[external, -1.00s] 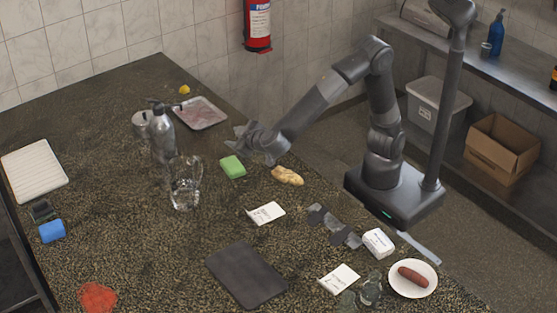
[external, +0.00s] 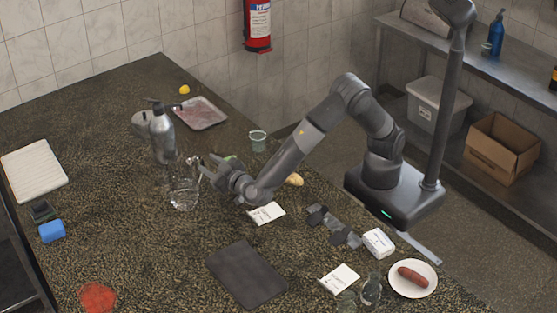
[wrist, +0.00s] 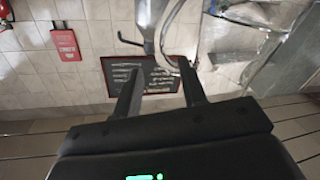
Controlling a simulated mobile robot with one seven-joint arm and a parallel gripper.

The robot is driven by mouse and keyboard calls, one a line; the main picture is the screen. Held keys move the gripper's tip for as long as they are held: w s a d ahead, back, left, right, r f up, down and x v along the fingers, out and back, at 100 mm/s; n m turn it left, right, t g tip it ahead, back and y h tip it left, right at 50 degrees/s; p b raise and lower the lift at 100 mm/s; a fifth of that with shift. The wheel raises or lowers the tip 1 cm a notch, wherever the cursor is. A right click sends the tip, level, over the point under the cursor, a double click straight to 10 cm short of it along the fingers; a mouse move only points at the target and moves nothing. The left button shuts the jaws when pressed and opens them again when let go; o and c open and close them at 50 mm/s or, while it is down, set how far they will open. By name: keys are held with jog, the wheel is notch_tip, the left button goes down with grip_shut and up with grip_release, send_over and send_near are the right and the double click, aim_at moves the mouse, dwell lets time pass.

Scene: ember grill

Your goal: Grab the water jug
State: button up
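The clear glass water jug (external: 183,195) stands upright on the dark speckled counter, left of centre in the external view. My gripper (external: 203,165) is level with its upper part, on its right side where the handle is. In the wrist view the jug's transparent body (wrist: 250,45) fills the upper right, and its curved handle comes down between the fingertips, closer to the right one. The two fingers of my gripper (wrist: 158,68) are apart there. I cannot tell whether either finger touches the handle.
A metal pump bottle (external: 162,135) stands just behind the jug. A green sponge (external: 230,157) is mostly hidden behind my gripper. A small glass cup (external: 258,141) and a meat tray (external: 201,113) are farther back.

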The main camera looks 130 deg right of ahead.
aim_at(202, 162)
jog(key=d, duration=0.3)
jog(key=w+d+f, duration=0.1)
jog(key=d, duration=0.1)
grip_shut()
dwell(0.3)
dwell(0.9)
jog(key=shift+r, duration=0.15)
